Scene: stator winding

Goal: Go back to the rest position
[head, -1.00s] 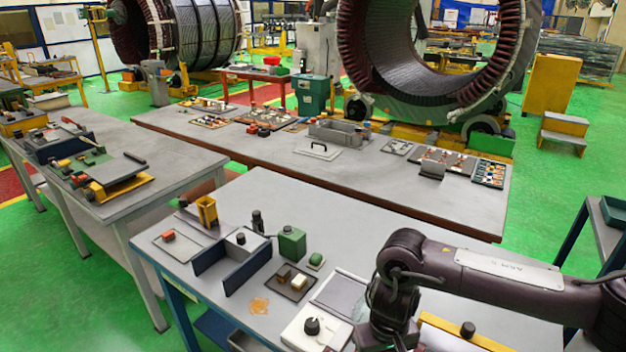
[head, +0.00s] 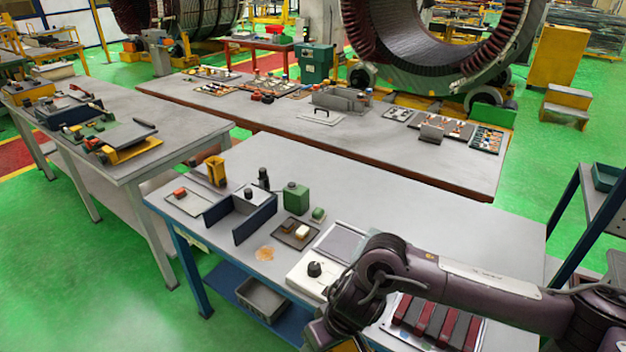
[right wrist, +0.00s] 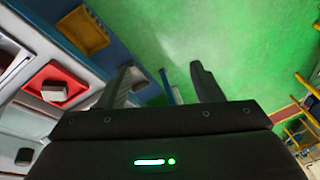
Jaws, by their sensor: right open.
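My right gripper (right wrist: 164,78) is open in the right wrist view, with nothing between its two dark fingers. Green floor and part of a blue frame show beyond them. In the head view my right arm comes in from the right, over the near table's front right part, and bends down to the bottom edge. Its fingers are hidden or out of frame there. My left gripper is in neither view.
The near grey table (head: 400,215) holds a blue divider (head: 240,218), a green box (head: 297,198), a white block with a black knob (head: 313,272) and dark red bars (head: 435,322) under my arm. A grey bin (head: 262,297) stands on its blue lower shelf.

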